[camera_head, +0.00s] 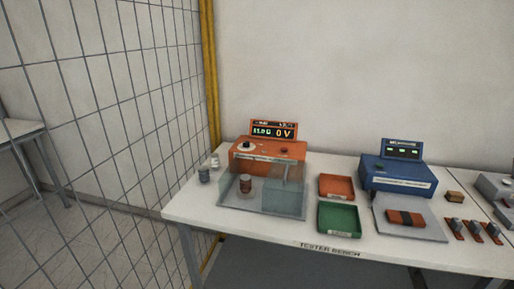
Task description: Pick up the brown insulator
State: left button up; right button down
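A small brown insulator (246,184) stands upright on the grey base plate inside a clear-walled enclosure (283,202). The enclosure sits in front of the orange tester (267,153), which reads 0 V, on the left part of the white bench (190,207). A transparent panel seems to stand between my camera and part of the enclosure's inside. Neither of my grippers is in view.
A grey-blue insulator (204,175) and a white one (214,160) stand left of the enclosure. Right of it are an orange tray (336,186), a green tray (339,217) and a blue tester (397,175). A wire mesh fence (110,110) borders the left.

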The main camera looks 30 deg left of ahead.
aim_at(245, 181)
jog(key=z, duration=1.45)
jog(key=i, duration=0.75)
jog(key=u, duration=1.85)
